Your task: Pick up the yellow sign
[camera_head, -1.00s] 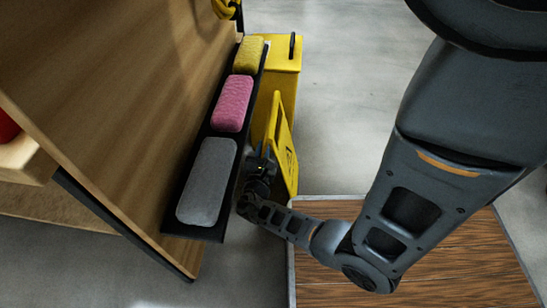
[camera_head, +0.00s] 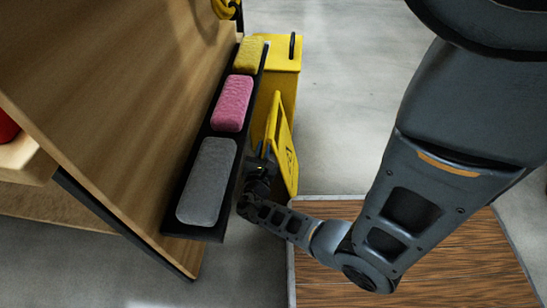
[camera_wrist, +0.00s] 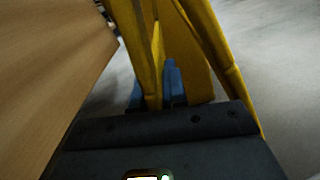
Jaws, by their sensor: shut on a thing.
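The yellow sign (camera_head: 286,152) stands upright on the floor beside the black shelf, in front of a yellow bin, in the head view. In the wrist view its yellow panels (camera_wrist: 202,50) rise close ahead of my gripper. My gripper (camera_head: 264,152) is low at the sign's near left side, and the shelf edge lies close to its left. In the wrist view the blue fingertips of my gripper (camera_wrist: 155,88) are on either side of a yellow edge of the sign, shut on it. The sign's lower part is partly hidden by my arm.
The black shelf (camera_head: 233,150) holds a grey sponge (camera_head: 207,182), a pink sponge (camera_head: 232,103) and a yellow sponge (camera_head: 249,54). A wooden panel (camera_head: 130,110) rises at left. The yellow bin (camera_head: 284,60) stands behind the sign. Open floor (camera_head: 350,100) lies to the right.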

